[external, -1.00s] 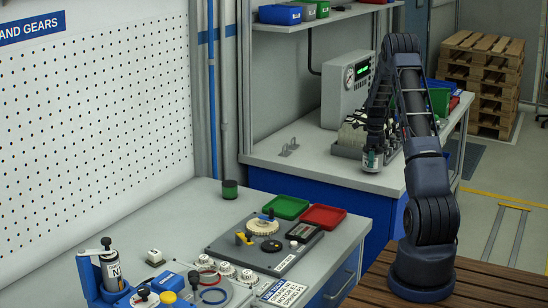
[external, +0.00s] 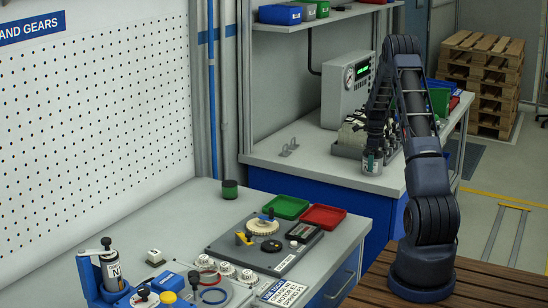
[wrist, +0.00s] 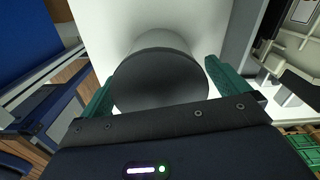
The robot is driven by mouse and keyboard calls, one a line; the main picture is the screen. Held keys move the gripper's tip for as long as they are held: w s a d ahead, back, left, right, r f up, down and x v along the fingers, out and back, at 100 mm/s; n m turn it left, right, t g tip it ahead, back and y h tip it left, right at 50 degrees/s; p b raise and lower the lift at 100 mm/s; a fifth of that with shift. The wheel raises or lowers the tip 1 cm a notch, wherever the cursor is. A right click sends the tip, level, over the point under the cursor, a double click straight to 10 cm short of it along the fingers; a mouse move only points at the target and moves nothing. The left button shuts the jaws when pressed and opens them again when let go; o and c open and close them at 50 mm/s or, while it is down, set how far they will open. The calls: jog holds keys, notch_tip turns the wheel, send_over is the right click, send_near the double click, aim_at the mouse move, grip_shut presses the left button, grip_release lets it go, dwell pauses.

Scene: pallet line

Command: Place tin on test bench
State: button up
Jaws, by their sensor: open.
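The tin (external: 372,163) is a small grey cylinder with a label, upright on the grey top of the test bench (external: 340,178), near its front edge. My gripper (external: 376,147) is directly above it, pointing down. In the wrist view, the tin's dark round top (wrist: 160,82) lies between the two green fingers of my gripper (wrist: 160,90). The fingers are open, with a visible gap on the right side; the left one is close to the tin's edge.
A gauge box (external: 346,92) stands behind the tin, with a rack of parts (external: 350,138) close beside it. A metal bracket (external: 289,147) stands at left; the bench between is clear. Green and red bins (external: 440,100) are at right. The near bench (external: 150,220) holds trays and a panel.

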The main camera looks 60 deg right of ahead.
notch_tip(320, 180, up, 12)
jog(key=shift+f, duration=0.15)
